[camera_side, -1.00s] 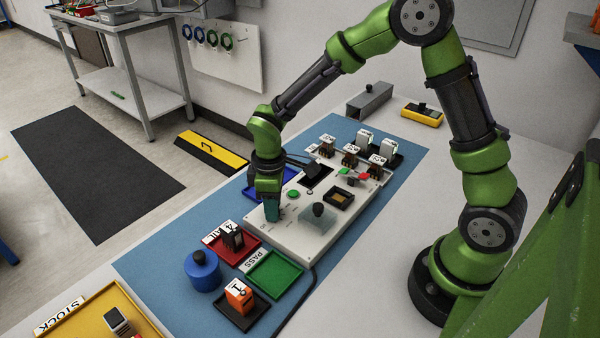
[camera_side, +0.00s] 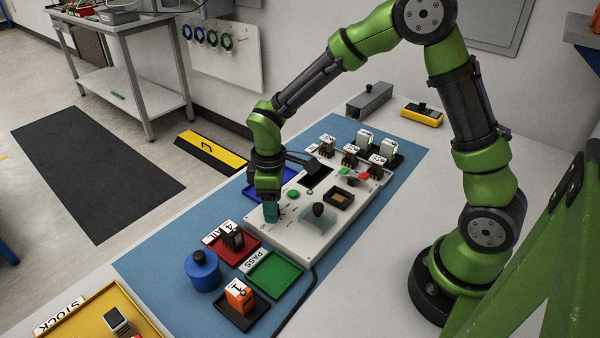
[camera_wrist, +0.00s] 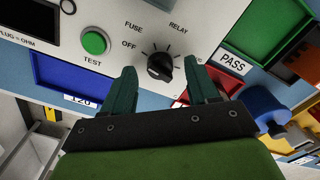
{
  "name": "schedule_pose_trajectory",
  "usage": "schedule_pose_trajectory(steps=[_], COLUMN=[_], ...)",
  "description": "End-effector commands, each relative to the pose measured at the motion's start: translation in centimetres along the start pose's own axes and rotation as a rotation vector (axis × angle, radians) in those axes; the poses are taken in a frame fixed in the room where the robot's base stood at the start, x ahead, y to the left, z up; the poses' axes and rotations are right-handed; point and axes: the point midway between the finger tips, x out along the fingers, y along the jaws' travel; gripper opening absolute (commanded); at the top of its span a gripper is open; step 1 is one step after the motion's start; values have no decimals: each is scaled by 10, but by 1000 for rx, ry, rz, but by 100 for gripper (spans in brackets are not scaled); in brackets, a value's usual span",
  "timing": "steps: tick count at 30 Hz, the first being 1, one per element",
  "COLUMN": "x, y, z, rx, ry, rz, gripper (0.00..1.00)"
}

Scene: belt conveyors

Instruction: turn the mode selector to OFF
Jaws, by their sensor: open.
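The mode selector is a black knob (camera_wrist: 160,66) on the pale panel (camera_wrist: 215,20), with OFF printed to its left, FUSE above left and RELAY above right. I cannot tell for certain which label it points to. My gripper (camera_wrist: 161,70) is open, and its two green fingers appear on either side of the knob in the wrist view. I cannot tell whether they touch it. In the side view my gripper (camera_side: 271,213) points down over the near-left end of the test box (camera_side: 292,236), hiding the knob.
A green TEST button (camera_wrist: 95,41) sits left of the selector. A clear cover with a black knob (camera_side: 318,210) stands to the right on the box. Red (camera_side: 250,248), green PASS (camera_side: 290,272) and blue (camera_side: 256,190) trays lie around the box.

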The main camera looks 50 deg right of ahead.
Motion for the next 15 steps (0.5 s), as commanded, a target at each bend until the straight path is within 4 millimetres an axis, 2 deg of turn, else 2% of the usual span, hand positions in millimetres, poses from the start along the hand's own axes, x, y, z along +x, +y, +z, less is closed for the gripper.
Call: schedule_pose_trajectory(steps=[5, 15], x=[-33, -116], y=[1, 0], z=[-1, -1], rx=[1, 0], ry=[8, 7], rz=[4, 4], gripper=[59, 59])
